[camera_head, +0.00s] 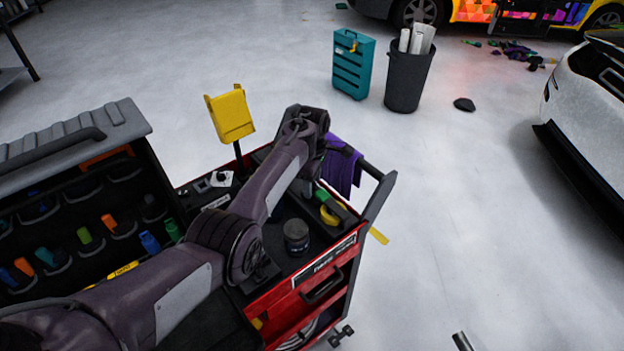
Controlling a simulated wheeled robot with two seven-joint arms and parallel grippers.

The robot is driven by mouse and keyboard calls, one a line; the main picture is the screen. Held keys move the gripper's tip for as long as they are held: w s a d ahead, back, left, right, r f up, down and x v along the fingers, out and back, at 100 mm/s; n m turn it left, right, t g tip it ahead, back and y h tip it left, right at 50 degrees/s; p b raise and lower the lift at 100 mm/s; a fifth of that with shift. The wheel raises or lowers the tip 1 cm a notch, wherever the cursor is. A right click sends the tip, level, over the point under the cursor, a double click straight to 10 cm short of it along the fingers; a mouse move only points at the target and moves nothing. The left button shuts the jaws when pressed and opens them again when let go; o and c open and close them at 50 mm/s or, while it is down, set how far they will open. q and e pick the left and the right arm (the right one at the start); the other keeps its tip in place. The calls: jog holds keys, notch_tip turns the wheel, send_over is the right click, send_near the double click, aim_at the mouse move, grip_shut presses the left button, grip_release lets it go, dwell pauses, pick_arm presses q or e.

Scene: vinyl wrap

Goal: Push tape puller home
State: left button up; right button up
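My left arm reaches from the lower left across the red tool cart (300,300). Its far end, with my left gripper (320,150), is over the cart's far side near a purple cloth (343,168). The fingers are too dark and hidden to tell whether they are open or shut, or touching anything. I cannot single out the tape puller with certainty. A yellow round item (332,213) lies in the cart's right tray, and a small grey-white device (221,179) lies at its left.
A dark round jar (296,236) stands on the cart top. A tool case (75,200) with colored tools is at left. A yellow holder (231,115) rises behind the cart.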

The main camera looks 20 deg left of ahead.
aim_at(313, 186)
pick_arm(q)
jog(key=shift+w+a, duration=0.1)
jog(key=shift+r, duration=0.4)
notch_tip(313, 186, up, 7)
jog(key=shift+r+b, duration=0.1)
jog(key=shift+b, duration=0.3)
jog(key=shift+s, duration=0.2)
